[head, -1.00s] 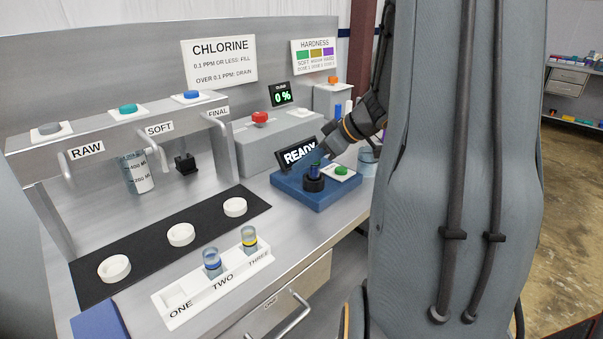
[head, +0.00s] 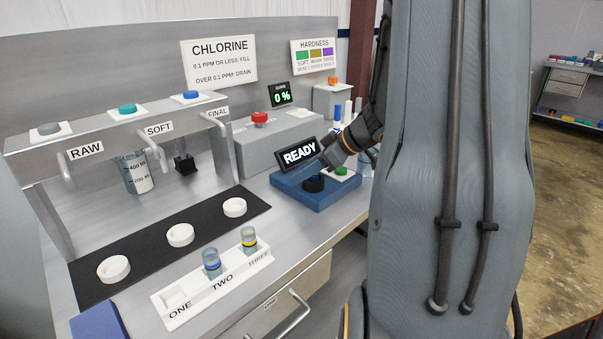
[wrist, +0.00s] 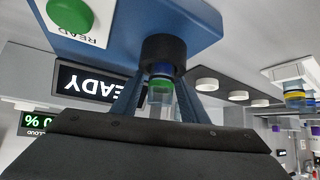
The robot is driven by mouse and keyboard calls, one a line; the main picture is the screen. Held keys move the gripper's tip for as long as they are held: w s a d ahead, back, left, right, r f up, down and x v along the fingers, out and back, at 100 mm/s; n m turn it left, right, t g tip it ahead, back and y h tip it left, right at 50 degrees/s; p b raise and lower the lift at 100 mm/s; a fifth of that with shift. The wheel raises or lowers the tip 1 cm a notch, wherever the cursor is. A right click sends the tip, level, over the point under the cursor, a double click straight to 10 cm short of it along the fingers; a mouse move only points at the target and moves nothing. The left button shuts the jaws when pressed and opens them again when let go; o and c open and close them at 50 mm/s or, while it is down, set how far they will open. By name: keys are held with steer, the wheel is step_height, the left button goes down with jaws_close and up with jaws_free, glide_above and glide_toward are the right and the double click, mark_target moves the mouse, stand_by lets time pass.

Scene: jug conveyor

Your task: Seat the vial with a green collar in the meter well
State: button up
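The vial with the green collar (wrist: 160,84) is clear, with blue showing beside the collar. It stands between the two fingers of my gripper (wrist: 164,90), which look shut on it. Its far end meets the mouth of the black round meter well (wrist: 163,50) and seems to be at least partly inside; the depth is hidden. In the head view the well (head: 313,184) sits on the blue meter base (head: 318,199), and my gripper (head: 322,166) is right over it, covering most of the vial.
The READY screen (head: 299,153) stands behind the well, and a green READ button (head: 341,171) is to its right. A white rack (head: 180,302) holds a blue-collared vial (head: 212,262) and a yellow-collared vial (head: 249,240). A beaker (head: 136,174) stands under the taps.

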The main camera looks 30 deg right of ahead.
steer(key=shift+r, duration=0.25)
steer(key=v, duration=1.2)
steer(key=shift+f, duration=0.1)
